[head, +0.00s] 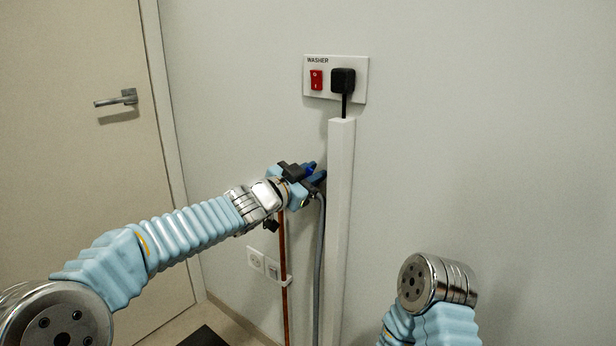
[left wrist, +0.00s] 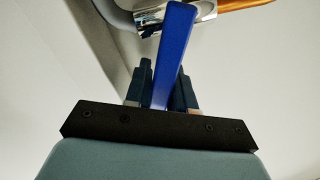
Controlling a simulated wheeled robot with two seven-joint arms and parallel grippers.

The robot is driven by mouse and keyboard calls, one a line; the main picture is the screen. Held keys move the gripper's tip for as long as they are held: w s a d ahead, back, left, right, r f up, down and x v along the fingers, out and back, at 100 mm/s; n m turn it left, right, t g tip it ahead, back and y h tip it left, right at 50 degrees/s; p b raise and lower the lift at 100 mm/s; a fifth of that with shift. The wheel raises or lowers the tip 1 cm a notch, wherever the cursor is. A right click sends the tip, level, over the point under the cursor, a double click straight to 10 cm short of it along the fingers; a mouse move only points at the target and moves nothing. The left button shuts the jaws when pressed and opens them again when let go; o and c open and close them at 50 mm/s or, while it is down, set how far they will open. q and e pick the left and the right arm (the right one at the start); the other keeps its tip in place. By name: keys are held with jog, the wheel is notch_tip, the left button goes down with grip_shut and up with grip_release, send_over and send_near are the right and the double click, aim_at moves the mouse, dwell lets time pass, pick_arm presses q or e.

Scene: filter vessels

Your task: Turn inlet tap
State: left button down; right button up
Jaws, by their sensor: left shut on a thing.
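The inlet tap has a blue lever (left wrist: 174,50) and a chrome body (left wrist: 150,17), seen at the top of the left wrist view. My left gripper (left wrist: 164,72) is shut on the blue lever, with one dark finger on each side of it. In the head view my left gripper (head: 314,174) is at the wall, just left of the white trunking, and hides most of the tap. My right arm shows at the lower right of the head view, but its gripper is out of view.
A copper pipe (head: 283,255) and a grey hose (head: 320,255) run down below the tap. White trunking (head: 341,220) stands beside them. Above is a washer socket plate (head: 360,93) with a red switch (head: 316,80) and black plug (head: 343,80). A door (head: 75,190) is at left.

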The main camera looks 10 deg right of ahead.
pick_arm(q)
jog(key=shift+s+d+f+m+b, duration=0.2)
jog(key=shift+m+b, duration=0.1)
jog(key=shift+m, duration=0.25)
jog(key=shift+s+d+f+m+b, duration=0.15)
jog(key=shift+m+b, duration=0.1)
jog(key=shift+m, duration=0.3)
pick_arm(e)
jog(key=shift+w+d+f, duration=0.1)
jog(key=shift+d+f, duration=0.15)
jog(key=shift+f, duration=0.45)
pick_arm(q)
jog(key=c, duration=1)
grip_release()
jog(key=shift+c, duration=0.2)
jog(key=shift+s, duration=0.1)
